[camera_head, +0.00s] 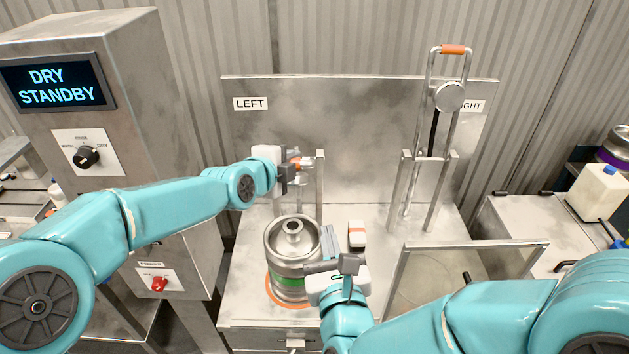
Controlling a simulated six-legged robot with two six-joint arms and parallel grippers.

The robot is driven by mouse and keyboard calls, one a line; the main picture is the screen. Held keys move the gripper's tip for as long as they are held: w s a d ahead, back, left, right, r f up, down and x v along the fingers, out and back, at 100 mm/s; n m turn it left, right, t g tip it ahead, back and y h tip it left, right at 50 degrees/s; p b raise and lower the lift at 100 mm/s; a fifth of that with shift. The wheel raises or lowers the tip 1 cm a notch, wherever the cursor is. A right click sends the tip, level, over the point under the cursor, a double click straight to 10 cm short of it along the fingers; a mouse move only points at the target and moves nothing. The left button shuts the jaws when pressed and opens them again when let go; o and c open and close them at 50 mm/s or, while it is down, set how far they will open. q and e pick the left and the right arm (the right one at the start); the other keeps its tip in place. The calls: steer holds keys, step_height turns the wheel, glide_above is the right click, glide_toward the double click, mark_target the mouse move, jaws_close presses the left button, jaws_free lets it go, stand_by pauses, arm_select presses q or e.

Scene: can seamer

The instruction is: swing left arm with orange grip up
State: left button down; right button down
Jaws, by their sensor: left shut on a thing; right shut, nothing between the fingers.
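The left swing arm's orange grip (296,164) shows in small part at my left gripper (293,170), below the LEFT label (250,104). My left gripper is shut on it and hides most of it. The metal posts (320,180) of the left arm stand just to the right of the gripper; the arm itself is low and mostly hidden. The right swing arm (431,125) stands raised, with its orange grip (453,49) at the top. My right gripper (347,268) is shut and empty, in front and to the right of the keg.
A steel keg (291,240) with a green band stands upright on an orange ring, below my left gripper. A control cabinet (110,110) reading DRY STANDBY stands left. A framed clear panel (440,285) is at right.

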steer(key=w+a+r, duration=0.2)
steer(key=w, duration=1)
steer(key=shift+w+a+r, duration=0.2)
steer(key=shift+w+r, duration=0.05)
steer(key=shift+w, duration=0.05)
